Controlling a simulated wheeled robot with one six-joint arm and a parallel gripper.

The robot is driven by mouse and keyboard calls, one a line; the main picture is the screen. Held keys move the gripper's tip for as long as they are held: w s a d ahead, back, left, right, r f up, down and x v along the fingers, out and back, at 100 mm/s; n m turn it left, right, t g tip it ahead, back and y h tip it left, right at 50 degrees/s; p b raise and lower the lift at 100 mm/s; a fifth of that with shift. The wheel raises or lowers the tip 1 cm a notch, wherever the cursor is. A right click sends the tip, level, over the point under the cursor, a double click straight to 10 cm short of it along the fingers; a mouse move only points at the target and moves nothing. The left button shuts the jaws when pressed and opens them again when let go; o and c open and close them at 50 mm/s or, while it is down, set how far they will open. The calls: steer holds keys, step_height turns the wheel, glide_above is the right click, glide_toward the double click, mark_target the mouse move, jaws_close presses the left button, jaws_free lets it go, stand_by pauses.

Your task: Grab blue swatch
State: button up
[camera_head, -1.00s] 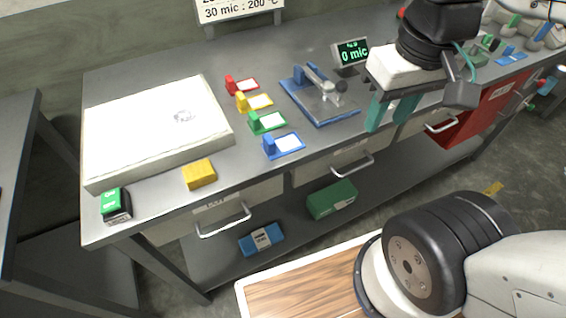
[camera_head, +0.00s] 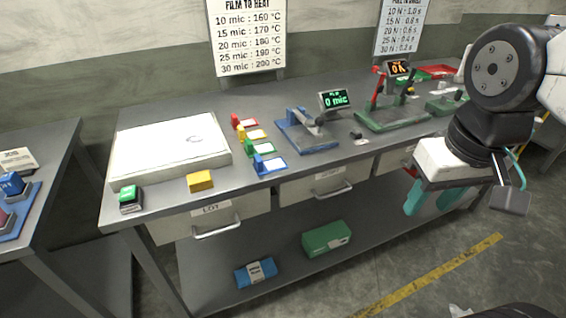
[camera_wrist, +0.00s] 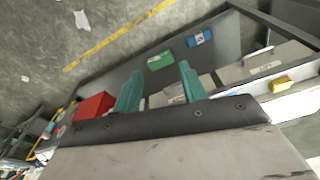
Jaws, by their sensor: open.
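The blue swatch (camera_head: 270,164), a white card with a blue upright clip at its left end, lies near the front edge of the bench. It is the nearest in a row with a green swatch (camera_head: 259,149), a yellow one (camera_head: 250,134) and a red one (camera_head: 243,121). My gripper (camera_head: 431,203) has teal fingers spread apart with nothing between them. It hangs to the right of the swatch, seen against the front of the bench. In the wrist view the open fingers (camera_wrist: 160,72) point toward the lower shelf; I cannot make out the blue swatch there.
A white box (camera_head: 170,150), a yellow block (camera_head: 200,181) and a green-topped block (camera_head: 131,199) are left of the swatches. A blue-based device (camera_head: 306,130) stands right of them. A blue packet (camera_head: 256,272) and green box (camera_head: 326,238) lie on the lower shelf. Drawer handles protrude.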

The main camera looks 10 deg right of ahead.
steer(key=w+a+f+n+t+y, duration=0.1)
steer(key=w+a+f+t, duration=0.25)
steer(key=w+a, duration=0.45)
steer(key=w+a+f+n+t+y, duration=0.15)
steer(key=w+a+f, duration=0.25)
steer(key=w, duration=0.7)
steer(key=t+y, duration=0.1)
steer(key=t, duration=0.5)
glide_toward(256, 159)
steer(key=w+f, duration=0.3)
steer(key=shift+w+f, duration=0.2)
steer(key=shift+w, duration=0.05)
steer(key=shift+w+a+f+n+t, duration=0.15)
steer(key=shift+a+f+n+t, duration=0.1)
steer(key=shift+a+t, duration=0.25)
steer(key=x, duration=0.7)
steer(key=shift+w+d+r, duration=0.15)
steer(key=shift+w+r, duration=0.15)
steer(key=shift+w, duration=0.15)
jaws_close()
